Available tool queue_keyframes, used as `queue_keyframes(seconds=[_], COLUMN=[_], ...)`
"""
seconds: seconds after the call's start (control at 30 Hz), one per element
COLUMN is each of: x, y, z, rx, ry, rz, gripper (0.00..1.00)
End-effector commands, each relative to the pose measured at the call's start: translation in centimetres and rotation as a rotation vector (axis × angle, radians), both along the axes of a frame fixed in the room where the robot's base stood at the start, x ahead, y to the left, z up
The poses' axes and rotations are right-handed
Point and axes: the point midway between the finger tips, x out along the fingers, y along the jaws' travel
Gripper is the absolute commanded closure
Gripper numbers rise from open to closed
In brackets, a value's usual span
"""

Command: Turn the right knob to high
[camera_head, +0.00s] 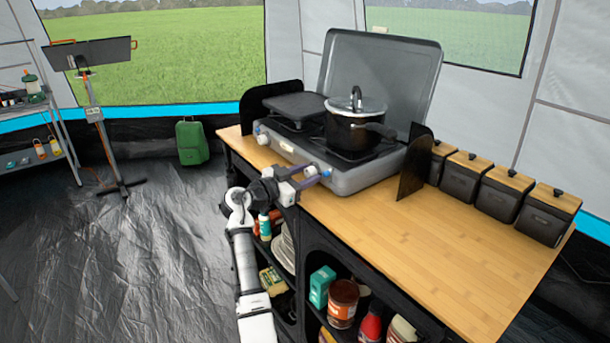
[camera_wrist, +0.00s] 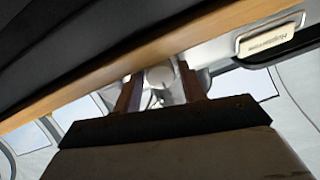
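The grey camping stove (camera_head: 350,182) stands on the wooden counter with its lid raised. Its right knob (camera_head: 312,170), white with blue, is on the front panel, partly hidden by my gripper. My gripper (camera_head: 318,176) is at this knob, with its two purple-grey fingers spread apart. In the wrist view, a round white knob (camera_wrist: 158,77) shows between the fingertips of my gripper (camera_wrist: 162,85). Small gaps seem to show beside it, and I cannot tell whether the fingers touch it. The knob's setting cannot be read.
A lidded black pot (camera_head: 352,130) sits on the right burner. The left knob (camera_head: 262,136) is farther along the front panel. A black windscreen (camera_head: 414,170) and several dark canisters (camera_head: 502,193) stand to the right. The counter (camera_head: 430,245) is clear in front of them.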

Motion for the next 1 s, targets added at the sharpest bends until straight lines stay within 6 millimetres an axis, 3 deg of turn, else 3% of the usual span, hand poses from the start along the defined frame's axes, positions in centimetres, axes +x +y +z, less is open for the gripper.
queue_keyframes(seconds=[0.03, 0.23, 0.63, 1.0], x=[-0.01, -0.02, -0.01, 0.04], y=[0.02, 0.02, 0.05, 0.07], z=[0.01, 0.01, 0.03, 0.16], rx=[0.000, 0.000, -0.046, -0.221], ry=[0.000, 0.000, 0.062, 0.302], rz=[0.000, 0.000, 0.000, 0.000], gripper=[0.66, 0.92, 0.92, 0.92])
